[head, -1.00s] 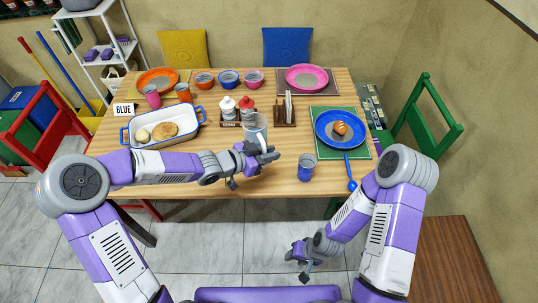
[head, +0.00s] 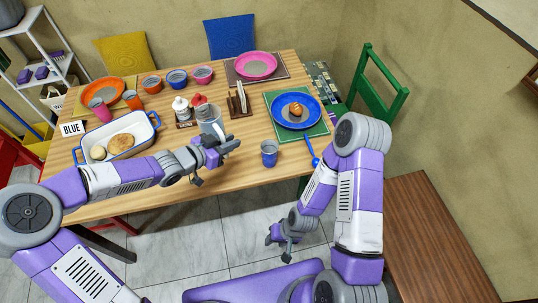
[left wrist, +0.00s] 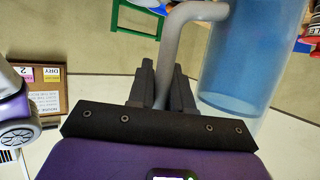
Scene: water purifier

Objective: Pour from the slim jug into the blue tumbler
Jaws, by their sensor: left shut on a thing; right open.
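The slim jug (head: 209,119) is a pale, see-through vessel with a grey handle, near the middle of the table. My left gripper (head: 222,146) is shut on its handle, and the gripper and arm hide its lower part. In the left wrist view the jug (left wrist: 240,60) looks blue, and its grey handle (left wrist: 180,35) runs down between the fingers. The blue tumbler (head: 269,153) stands upright at the table's front edge, right of the left gripper and apart from the jug. My right gripper (head: 283,240) is open and empty, low in front of the table.
Condiment bottles (head: 181,108) and a napkin holder (head: 238,102) stand just behind the jug. A blue plate with food (head: 283,118) and a blue spoon (head: 312,150) lie right of the tumbler. A white baking dish (head: 147,120) is at left. Bare wood surrounds the tumbler.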

